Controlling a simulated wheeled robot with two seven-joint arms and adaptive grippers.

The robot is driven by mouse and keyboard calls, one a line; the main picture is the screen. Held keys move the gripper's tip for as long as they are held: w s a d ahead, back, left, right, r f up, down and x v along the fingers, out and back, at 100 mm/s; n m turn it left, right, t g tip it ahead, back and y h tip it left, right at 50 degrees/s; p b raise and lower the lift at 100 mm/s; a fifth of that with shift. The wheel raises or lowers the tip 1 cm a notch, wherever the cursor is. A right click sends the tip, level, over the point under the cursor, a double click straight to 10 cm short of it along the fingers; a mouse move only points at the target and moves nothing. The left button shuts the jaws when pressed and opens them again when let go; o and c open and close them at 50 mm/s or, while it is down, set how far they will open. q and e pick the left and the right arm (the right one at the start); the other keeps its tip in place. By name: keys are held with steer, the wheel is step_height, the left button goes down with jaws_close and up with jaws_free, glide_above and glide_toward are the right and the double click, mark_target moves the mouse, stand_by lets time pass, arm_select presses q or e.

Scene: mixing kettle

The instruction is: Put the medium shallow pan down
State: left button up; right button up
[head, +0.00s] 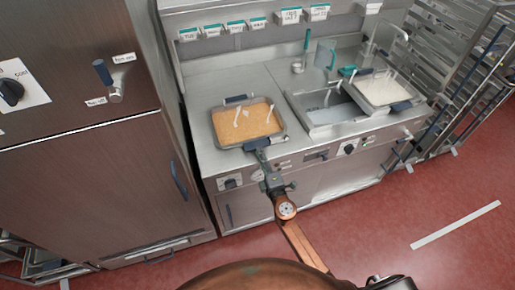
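A shallow metal pan (231,130) with orange-brown food and a few pale strips in it is at the left part of the steel counter. It has a dark blue handle at the back and one at the front. My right gripper (258,151) is at the front handle, and its fingers appear shut on it; the fingertips are small and partly hidden. The pan looks about level, on or just above the counter; I cannot tell if it touches. My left gripper is not in view.
The counter (208,158) has a sunken basin (335,116) right of the pan. Another pan with white contents (381,88) stands at the right. A clear jug (324,55) is behind. A tall steel cabinet (90,185) stands left, a rack (470,60) right.

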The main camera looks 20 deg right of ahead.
steer(key=s+b, duration=0.1)
steer(key=s, duration=0.7)
steer(key=shift+f, duration=0.15)
steer(key=shift+d, duration=0.1)
steer(key=s+d+f+m+g, duration=0.3)
steer(key=s+f, duration=0.1)
steer(key=f, duration=0.9)
steer(key=s+d+f+m+g+h, duration=0.1)
steer(key=s+d+f+m+g, duration=0.2)
steer(key=f, duration=1.1)
steer(key=s+d+f+m+g, duration=0.25)
steer(key=s+f, duration=0.25)
steer(key=f, duration=0.8)
steer(key=s+d+f+m+g, duration=0.2)
steer(key=s+f, duration=0.6)
steer(key=s, duration=0.1)
steer(key=s+d+f+m+g, duration=0.2)
steer(key=s+f+g, duration=0.1)
steer(key=s+f, duration=0.55)
steer(key=s+f+m+g, duration=0.2)
steer(key=s+f, duration=0.2)
steer(key=s, duration=0.9)
steer(key=s+f+m+g, duration=0.2)
steer(key=s+f, duration=0.1)
steer(key=s, duration=1)
steer(key=shift+d+f, duration=0.4)
